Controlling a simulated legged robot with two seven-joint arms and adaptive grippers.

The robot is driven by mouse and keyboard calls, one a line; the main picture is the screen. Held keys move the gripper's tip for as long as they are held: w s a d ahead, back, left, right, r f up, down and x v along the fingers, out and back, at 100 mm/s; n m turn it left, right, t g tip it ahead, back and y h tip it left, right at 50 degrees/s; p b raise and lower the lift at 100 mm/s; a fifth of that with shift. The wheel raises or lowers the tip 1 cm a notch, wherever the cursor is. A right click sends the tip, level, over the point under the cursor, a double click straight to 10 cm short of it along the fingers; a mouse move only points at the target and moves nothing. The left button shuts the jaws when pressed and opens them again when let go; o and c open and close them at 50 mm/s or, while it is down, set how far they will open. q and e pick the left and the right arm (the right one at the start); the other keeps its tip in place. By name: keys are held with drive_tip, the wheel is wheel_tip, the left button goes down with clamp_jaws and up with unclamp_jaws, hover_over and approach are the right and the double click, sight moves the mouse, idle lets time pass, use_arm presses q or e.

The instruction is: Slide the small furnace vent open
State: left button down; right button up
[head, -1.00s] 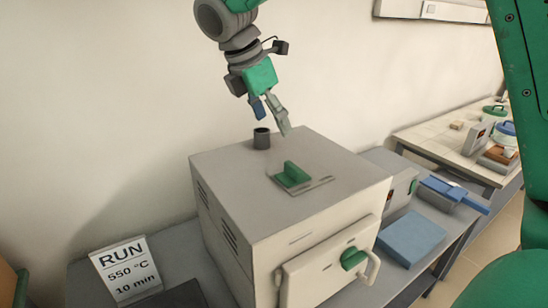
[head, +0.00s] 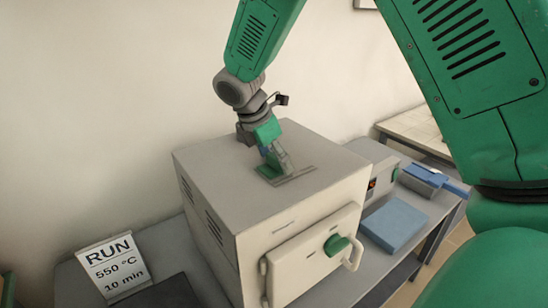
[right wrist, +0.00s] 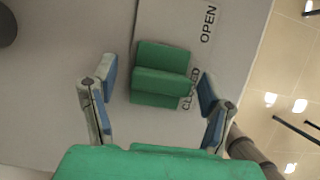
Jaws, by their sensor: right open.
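The small furnace (head: 300,222) is a pale box on the bench, with a closed front door (head: 312,256). On its top is the green vent slider (head: 266,172), partly hidden by my right gripper (head: 274,163). In the right wrist view the slider's ridged green block (right wrist: 160,75) lies beside the "CLOSED" label, with "OPEN" printed farther up the track. My right gripper (right wrist: 158,90) is open, its two blue-padded fingers on either side of the block with visible gaps. My left gripper is not in view.
A sign reading RUN 550 °C 10 min (head: 112,264) stands left of the furnace. A dark round pipe (right wrist: 6,26) shows at the right wrist view's left edge.

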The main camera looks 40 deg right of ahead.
sight(297, 160)
clamp_jaws()
drive_tip(key=shift+s+d+r+p, duration=0.1)
drive_tip(key=shift+d+r+p, duration=0.1)
drive_tip(key=shift+d+p, duration=0.2)
drive_tip(key=d+p, duration=0.3)
drive_tip(key=d, duration=0.1)
drive_tip(key=shift+s+d, duration=0.15)
drive_tip(key=shift+d, duration=0.15)
unclamp_jaws()
drive_tip(key=shift+f, duration=0.1)
